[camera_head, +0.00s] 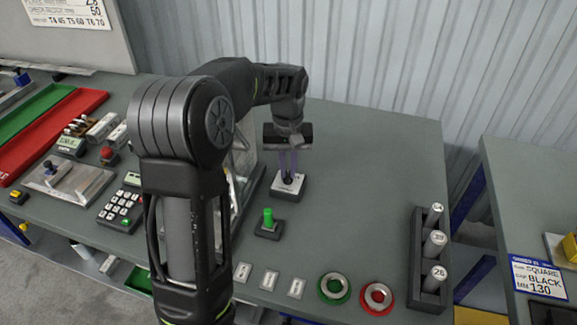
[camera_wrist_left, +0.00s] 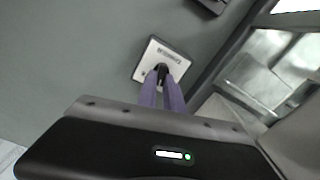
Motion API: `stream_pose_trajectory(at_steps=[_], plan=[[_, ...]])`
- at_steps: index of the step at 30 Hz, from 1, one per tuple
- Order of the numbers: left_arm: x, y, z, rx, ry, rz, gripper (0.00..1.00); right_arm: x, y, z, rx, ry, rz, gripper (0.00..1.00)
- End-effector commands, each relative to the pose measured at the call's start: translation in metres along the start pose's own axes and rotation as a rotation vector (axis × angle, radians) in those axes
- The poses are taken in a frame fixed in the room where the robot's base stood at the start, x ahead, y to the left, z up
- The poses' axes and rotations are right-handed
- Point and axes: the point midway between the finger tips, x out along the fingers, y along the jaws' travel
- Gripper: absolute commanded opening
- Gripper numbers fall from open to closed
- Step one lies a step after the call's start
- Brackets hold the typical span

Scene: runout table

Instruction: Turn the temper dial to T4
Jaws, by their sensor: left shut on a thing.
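The temper dial (camera_head: 288,186) is a small box with a pale top plate and a dark knob, standing on the grey table. My left gripper (camera_head: 289,177) reaches down onto it from above, with its purple fingers shut on the knob. In the left wrist view the dial's pale plate (camera_wrist_left: 155,57) shows small dark lettering too small to read. The two fingers (camera_wrist_left: 162,80) close around the dark knob at the plate's lower edge. They hide part of the knob, so its pointer setting cannot be read. My right gripper is not in view.
A green toggle (camera_head: 268,222) stands just in front of the dial. A keypad (camera_head: 121,208) and red and green trays lie left. Green (camera_head: 334,288) and red (camera_head: 377,297) rings and a rack of cylinders (camera_head: 432,258) stand front right. The table right of the dial is clear.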

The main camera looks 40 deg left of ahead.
Motion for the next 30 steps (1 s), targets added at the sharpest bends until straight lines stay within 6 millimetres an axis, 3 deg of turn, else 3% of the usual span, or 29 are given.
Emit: stream_pose_trajectory(at_steps=[15, 30], plan=[[-0.0019, -0.0032, -0.0003, -0.400, 0.003, 0.001, 0.00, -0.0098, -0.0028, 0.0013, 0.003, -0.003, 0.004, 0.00], [-0.0013, -0.0038, -0.0003, -0.500, 0.004, 0.002, 0.00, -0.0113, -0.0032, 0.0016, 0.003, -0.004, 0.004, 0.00]])
